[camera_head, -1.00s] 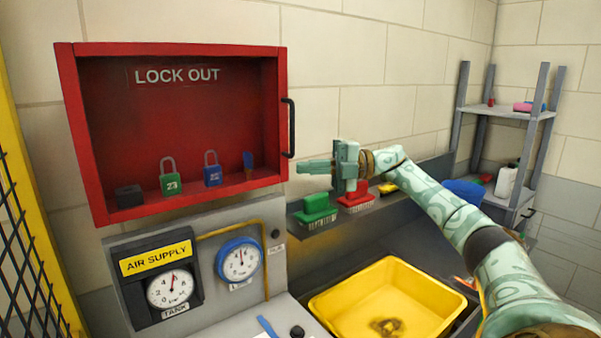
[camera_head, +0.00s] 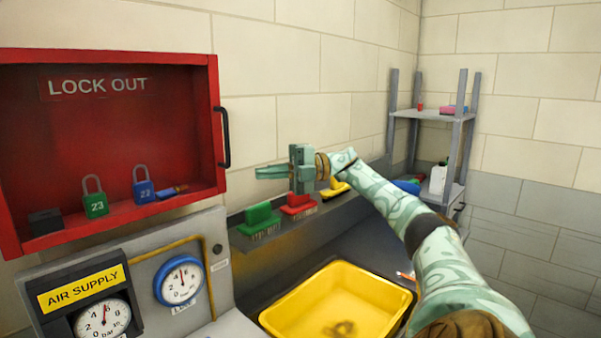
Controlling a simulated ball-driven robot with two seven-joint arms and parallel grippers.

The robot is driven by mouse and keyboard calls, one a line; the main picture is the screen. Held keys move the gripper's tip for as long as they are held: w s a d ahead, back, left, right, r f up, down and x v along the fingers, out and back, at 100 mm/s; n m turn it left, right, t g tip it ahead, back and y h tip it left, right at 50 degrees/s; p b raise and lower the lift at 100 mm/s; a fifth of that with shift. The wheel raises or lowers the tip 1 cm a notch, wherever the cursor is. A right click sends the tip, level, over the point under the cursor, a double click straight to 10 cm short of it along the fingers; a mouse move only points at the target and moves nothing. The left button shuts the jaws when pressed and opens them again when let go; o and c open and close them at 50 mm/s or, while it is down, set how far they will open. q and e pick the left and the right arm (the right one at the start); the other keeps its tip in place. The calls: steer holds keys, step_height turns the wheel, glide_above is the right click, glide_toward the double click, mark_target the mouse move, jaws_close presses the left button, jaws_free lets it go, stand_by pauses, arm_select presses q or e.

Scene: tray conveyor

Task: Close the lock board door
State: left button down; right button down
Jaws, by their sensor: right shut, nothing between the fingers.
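The red lock board (camera_head: 110,150) hangs on the wall at the left, with "LOCK OUT" on its back panel. Its red front frame carries a black handle (camera_head: 224,137) on the right side. The frame looks flush with the box, and I see no gap. A green padlock (camera_head: 95,204), a blue padlock (camera_head: 143,190), a dark block and a small blue item (camera_head: 171,192) lying down are inside. My right gripper (camera_head: 258,173) is shut and empty, fingers pointing left, to the right of and slightly below the handle, apart from it. My left gripper is out of view.
Green (camera_head: 259,220) and red (camera_head: 299,202) brushes lie on a ledge below my right gripper. A yellow tub (camera_head: 339,300) stands in front. An air supply panel (camera_head: 150,270) with gauges is under the board. A grey shelf (camera_head: 436,115) stands in the far corner.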

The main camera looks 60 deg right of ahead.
steer(key=v, duration=1.1)
steer(key=shift+p, duration=0.35)
steer(key=shift+s, duration=0.1)
